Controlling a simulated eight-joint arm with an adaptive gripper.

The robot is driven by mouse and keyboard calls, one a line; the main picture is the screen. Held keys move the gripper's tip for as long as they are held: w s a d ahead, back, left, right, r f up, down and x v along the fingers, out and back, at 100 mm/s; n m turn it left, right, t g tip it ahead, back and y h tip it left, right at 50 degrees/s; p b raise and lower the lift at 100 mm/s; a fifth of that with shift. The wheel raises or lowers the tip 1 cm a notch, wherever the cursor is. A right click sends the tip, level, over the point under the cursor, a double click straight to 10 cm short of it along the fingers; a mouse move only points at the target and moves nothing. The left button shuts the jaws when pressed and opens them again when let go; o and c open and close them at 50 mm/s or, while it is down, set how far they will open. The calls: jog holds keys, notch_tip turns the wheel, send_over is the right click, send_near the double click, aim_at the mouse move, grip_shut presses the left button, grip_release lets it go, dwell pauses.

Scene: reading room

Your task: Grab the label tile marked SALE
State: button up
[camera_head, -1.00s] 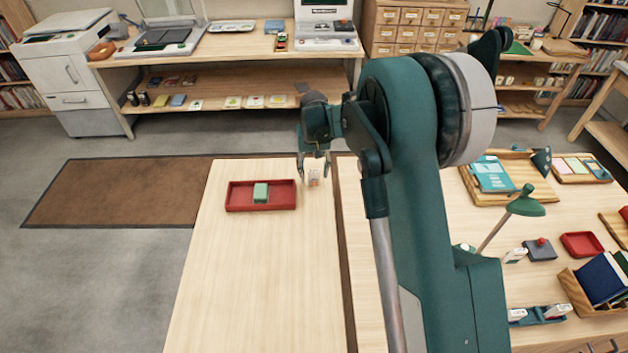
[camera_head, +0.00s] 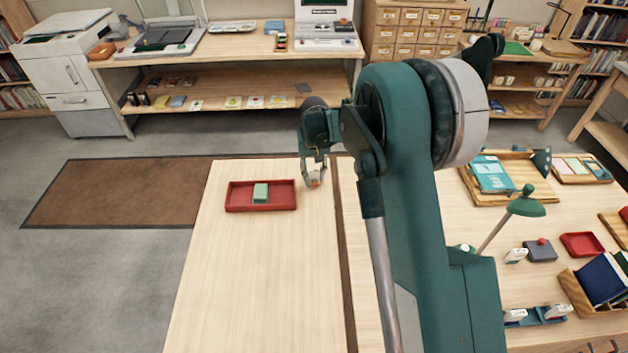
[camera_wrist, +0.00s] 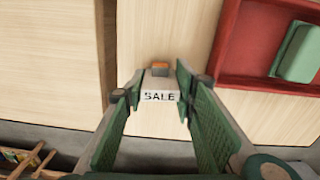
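The white label tile marked SALE (camera_wrist: 160,97) stands between my fingertips in the wrist view, its lettering facing the camera and an orange patch at its far end. My gripper (camera_wrist: 160,90) has a finger close against each side of the tile and appears shut on it. In the head view, my gripper (camera_head: 314,176) is low over the far end of the pale table. I cannot tell whether the tile still touches the table.
A red tray (camera_head: 233,197) with a green block (camera_head: 261,192) lies just left of my gripper. The pale table (camera_head: 250,280) is clear toward the front.

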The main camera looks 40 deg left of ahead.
aim_at(314, 171)
jog(key=shift+r, duration=0.15)
notch_tip(314, 171, up, 10)
jog(key=shift+f+p, duration=0.15)
jog(key=shift+p, duration=0.2)
dwell(0.5)
dwell(0.6)
